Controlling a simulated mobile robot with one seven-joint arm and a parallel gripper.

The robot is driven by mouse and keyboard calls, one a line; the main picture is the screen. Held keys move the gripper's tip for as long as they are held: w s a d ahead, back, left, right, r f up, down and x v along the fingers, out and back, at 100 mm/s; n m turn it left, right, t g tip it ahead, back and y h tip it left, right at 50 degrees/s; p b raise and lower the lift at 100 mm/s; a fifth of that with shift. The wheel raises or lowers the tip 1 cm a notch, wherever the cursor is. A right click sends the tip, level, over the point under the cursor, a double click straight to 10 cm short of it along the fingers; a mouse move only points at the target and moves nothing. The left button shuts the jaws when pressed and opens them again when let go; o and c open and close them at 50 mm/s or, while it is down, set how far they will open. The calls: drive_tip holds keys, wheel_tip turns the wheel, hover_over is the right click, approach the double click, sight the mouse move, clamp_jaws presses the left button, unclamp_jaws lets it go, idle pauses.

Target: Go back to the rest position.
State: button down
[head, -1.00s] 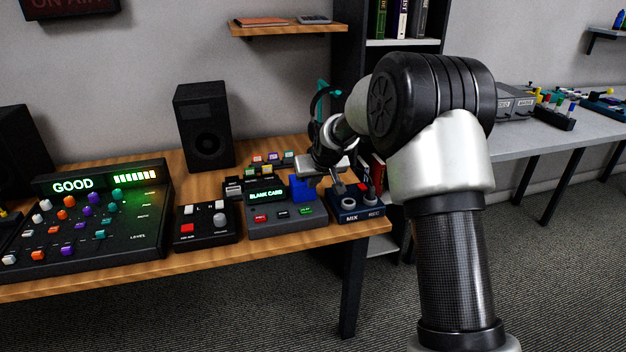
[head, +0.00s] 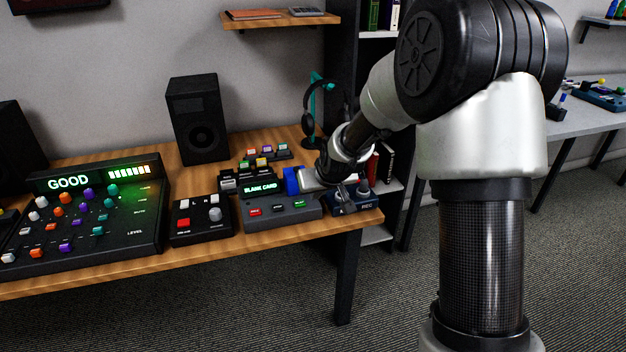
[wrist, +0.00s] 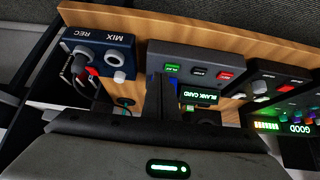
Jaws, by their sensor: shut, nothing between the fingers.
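My gripper (wrist: 160,92) shows in the wrist view as dark fingers, shut and empty, overlapping the view of the grey card device. In the head view its pale body (head: 313,180) is over the right end of the desk, and its fingertips are hard to make out. The card device (head: 278,212) has a lit "BLANK CARD" display and red, dark and green buttons. A blue piece (head: 292,181) stands at the back of the device beside my gripper; I cannot tell whether they touch. The MIX/REC switch box (wrist: 98,55) is next to the device, partly behind my arm in the head view.
The wooden desk (head: 200,262) also holds a mixer (head: 85,225) reading "GOOD", a small black control box (head: 202,220), a speaker (head: 198,120) and a rack of coloured cards (head: 264,153). A headphone stand (head: 314,110) and a dark bookshelf stand close behind my arm.

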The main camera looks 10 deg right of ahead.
drive_tip(key=s+d+r+m+h, duration=0.1)
drive_tip(key=s+d+r, duration=0.1)
drive_tip(key=s+r, duration=0.75)
drive_tip(key=s+d+r, duration=0.3)
drive_tip(key=s+r, duration=0.4)
drive_tip(key=s, duration=0.6)
drive_tip(key=s+d+m+g, duration=0.1)
drive_tip(key=s, duration=1.1)
wheel_tip(320, 180, up, 22)
drive_tip(key=p, duration=2.1)
drive_tip(key=shift+s+g, duration=0.3)
drive_tip(key=shift+s, duration=0.1)
